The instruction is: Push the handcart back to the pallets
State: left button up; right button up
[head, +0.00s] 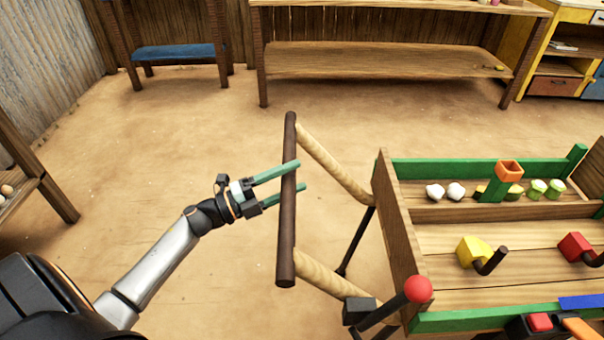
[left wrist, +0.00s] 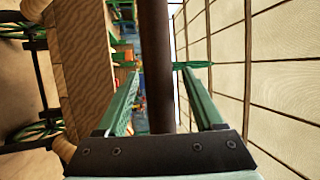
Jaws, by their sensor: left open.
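The handcart (head: 396,225) stands at the right of the head view, a wooden bed with green rails. Its dark brown handle bar (head: 287,225) is joined to the bed by two pale wooden shafts. My left gripper (head: 301,176) reaches the bar from the left with its green fingers open. In the left wrist view the bar (left wrist: 156,75) runs between the two fingers (left wrist: 160,95), with gaps showing beside it. Part of the cart's green wheels (left wrist: 38,130) shows there too. My right gripper is not in view. I cannot make out any pallets.
The cart carries white and green round items, a yellow block (head: 474,251) and a red block (head: 574,246). A red-knobbed lever (head: 418,290) rises near its front corner. A wooden shelf table (head: 380,63) and a blue bench (head: 178,51) stand behind. Sandy floor between is clear.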

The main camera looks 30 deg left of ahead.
pick_arm(q)
jog(key=shift+x, duration=1.35)
jog(key=shift+c, duration=0.3)
grip_shut()
